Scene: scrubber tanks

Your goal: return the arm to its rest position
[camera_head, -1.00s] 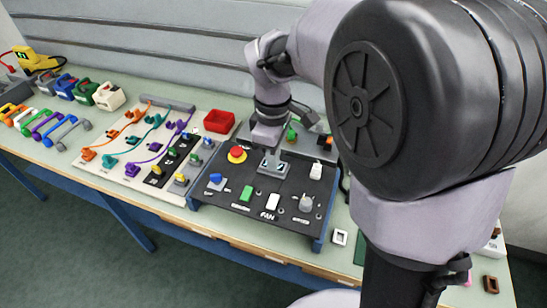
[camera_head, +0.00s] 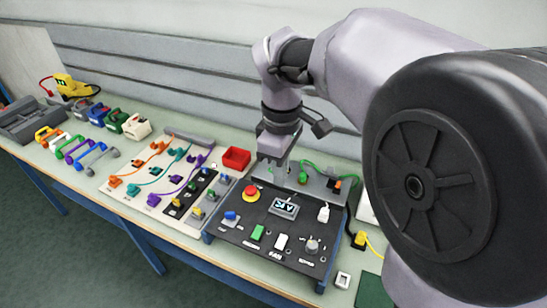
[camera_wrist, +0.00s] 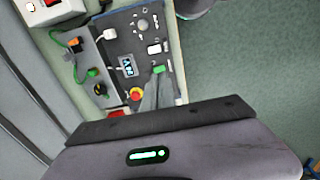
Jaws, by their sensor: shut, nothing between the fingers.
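My gripper (camera_head: 276,170) is shut and empty. In the head view it points down, raised over the rear edge of the black control panel (camera_head: 240,228), left of centre. In the wrist view its shut fingers (camera_wrist: 156,92) reach toward the panel (camera_wrist: 135,40), beside the red button and green switch. The small display (camera_head: 284,207) on the panel is uncovered and lit. My arm arches over the bench from the right, and its large dark joint hides the right of the head view.
A red bin (camera_head: 236,158) stands behind the panel. A white cable board (camera_head: 150,195) lies to its left, with coloured handles (camera_head: 75,150) farther left. A green cable (camera_head: 318,171) runs near my gripper. A grey ribbed wall (camera_head: 180,85) stands behind the bench.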

